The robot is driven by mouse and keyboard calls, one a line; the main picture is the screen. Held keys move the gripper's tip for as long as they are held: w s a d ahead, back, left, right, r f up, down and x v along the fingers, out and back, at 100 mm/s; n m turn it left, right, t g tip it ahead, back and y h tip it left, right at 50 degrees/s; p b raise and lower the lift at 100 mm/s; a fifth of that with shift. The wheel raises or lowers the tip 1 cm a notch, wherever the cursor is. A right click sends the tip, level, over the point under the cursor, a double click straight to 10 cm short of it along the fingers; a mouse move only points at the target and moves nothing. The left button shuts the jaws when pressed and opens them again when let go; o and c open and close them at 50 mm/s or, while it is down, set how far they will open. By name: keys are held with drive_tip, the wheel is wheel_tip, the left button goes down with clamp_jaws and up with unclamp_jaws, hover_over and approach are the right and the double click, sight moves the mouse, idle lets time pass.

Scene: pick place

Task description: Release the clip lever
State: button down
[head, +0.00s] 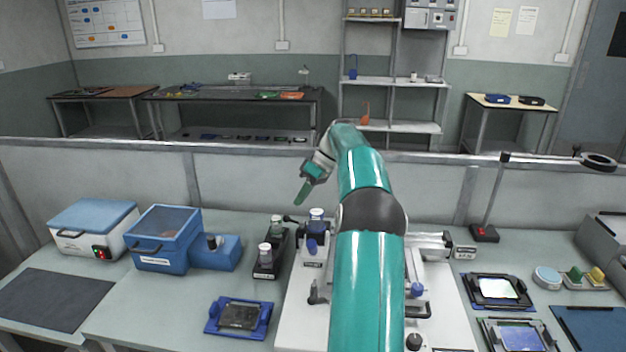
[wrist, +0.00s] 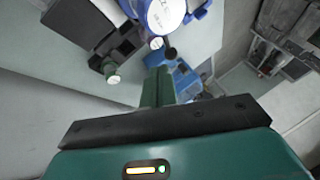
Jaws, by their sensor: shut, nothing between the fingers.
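My gripper (head: 303,194) is shut and empty, its green fingers pointing down and left above the bench. The fingers (wrist: 158,78) also show shut in the wrist view. I cannot tell for sure which part is the clip lever. In the wrist view a black knob (wrist: 170,53) lies just beyond the fingertips; contact cannot be told. The cylinder's white top (wrist: 165,14) shows there too. My arm hides the middle of the plate.
A dark rack (head: 266,268) with small vials stands left of the plate. Blue boxes (head: 163,240) and a blue-framed device (head: 239,315) are farther left. Black-framed trays (head: 491,291) and a stand (head: 484,232) are at right. A low partition (head: 100,152) runs behind the bench.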

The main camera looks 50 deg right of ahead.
drive_tip(key=v, duration=0.8)
drive_tip(key=shift+r, duration=0.2)
drive_tip(key=shift+s, duration=0.15)
idle(0.4)
